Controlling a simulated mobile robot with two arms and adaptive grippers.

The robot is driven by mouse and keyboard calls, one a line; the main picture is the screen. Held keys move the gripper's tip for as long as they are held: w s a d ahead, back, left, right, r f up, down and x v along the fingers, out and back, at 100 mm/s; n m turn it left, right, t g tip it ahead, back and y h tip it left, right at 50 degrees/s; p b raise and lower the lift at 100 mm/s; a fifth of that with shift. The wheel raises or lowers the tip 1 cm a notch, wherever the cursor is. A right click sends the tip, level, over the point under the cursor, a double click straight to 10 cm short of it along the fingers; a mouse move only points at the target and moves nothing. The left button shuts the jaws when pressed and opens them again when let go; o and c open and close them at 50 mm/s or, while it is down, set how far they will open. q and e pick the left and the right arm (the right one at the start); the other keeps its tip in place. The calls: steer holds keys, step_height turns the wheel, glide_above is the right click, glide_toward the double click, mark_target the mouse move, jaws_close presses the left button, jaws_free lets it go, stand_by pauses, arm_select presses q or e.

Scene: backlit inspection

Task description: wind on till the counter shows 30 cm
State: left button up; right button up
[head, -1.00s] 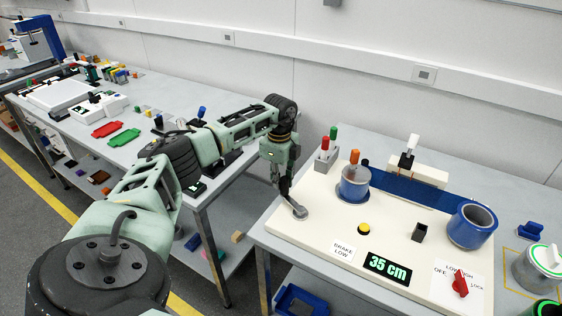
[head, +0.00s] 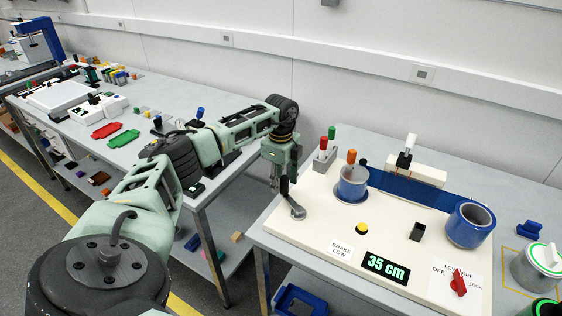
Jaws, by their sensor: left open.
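The counter (head: 386,265) on the cream winding board (head: 320,225) reads 35 cm in green digits. Blue film (head: 415,190) stretches between a left spool (head: 352,184) and a larger blue roll (head: 470,225). A grey crank-like part with a round end (head: 297,212) sits at the board's left edge. My left gripper (head: 286,188) points down just above it, open; whether the fingers touch it cannot be told. A red switch knob (head: 458,283) is on a white label at the front right. My right gripper is not in view.
A yellow button (head: 362,228) and a small dark post (head: 417,232) stand on the board. A holder with red and green handles (head: 325,155) is behind the crank part. A grey canister (head: 538,268) stands at the right. Another bench with parts runs left, across a gap.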

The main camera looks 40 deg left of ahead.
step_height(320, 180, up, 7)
steer(key=p, duration=0.6)
steer(key=shift+p, duration=0.3)
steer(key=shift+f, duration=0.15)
